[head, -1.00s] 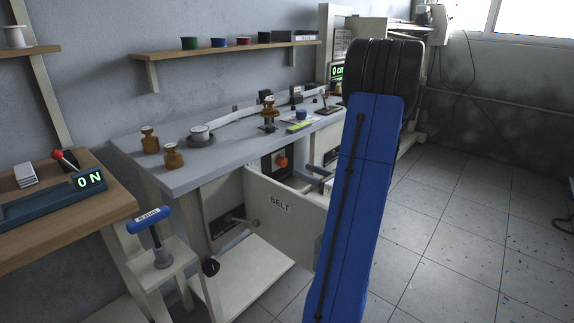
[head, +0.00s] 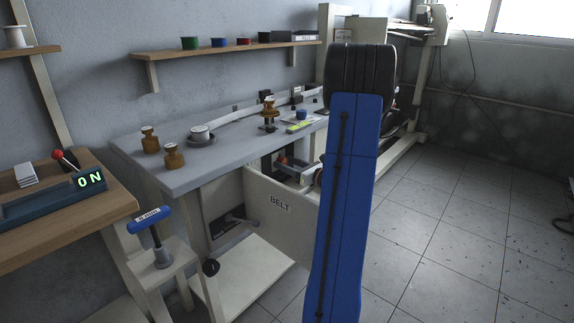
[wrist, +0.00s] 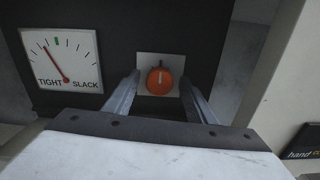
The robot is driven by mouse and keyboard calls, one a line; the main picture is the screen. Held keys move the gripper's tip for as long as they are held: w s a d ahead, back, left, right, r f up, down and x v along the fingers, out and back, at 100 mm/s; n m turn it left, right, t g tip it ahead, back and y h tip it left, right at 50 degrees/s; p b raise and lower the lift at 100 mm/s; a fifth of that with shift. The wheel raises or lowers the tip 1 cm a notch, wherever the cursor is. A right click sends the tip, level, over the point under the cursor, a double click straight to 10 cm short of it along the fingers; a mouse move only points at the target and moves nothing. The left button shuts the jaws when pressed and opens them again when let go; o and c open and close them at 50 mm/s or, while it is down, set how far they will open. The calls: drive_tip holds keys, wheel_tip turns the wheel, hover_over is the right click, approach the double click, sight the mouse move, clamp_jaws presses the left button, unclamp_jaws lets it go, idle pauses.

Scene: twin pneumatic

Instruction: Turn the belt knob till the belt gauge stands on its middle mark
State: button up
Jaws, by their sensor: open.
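My gripper (wrist: 159,88) is open, with one finger on each side of the knob. Gaps show between the fingers and the knob, though contact further in cannot be judged. In the head view the knob is mostly hidden.
The open door labelled BELT (head: 279,204) stands in front of the cabinet. A grey bench top (head: 200,170) above carries brown weights (head: 173,156) and other items. A blue-handled tool (head: 149,220) stands at left.

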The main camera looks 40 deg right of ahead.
drive_tip(key=c, duration=1.1)
drive_tip(key=shift+o, duration=0.3)
drive_tip(key=shift+n, duration=0.3)
drive_tip(key=n, duration=0.5)
drive_tip(key=shift+n, duration=0.3)
drive_tip(key=n, duration=0.5)
drive_tip(key=shift+n, duration=0.3)
drive_tip(key=shift+a, duration=0.1)
drive_tip(key=o, duration=1)
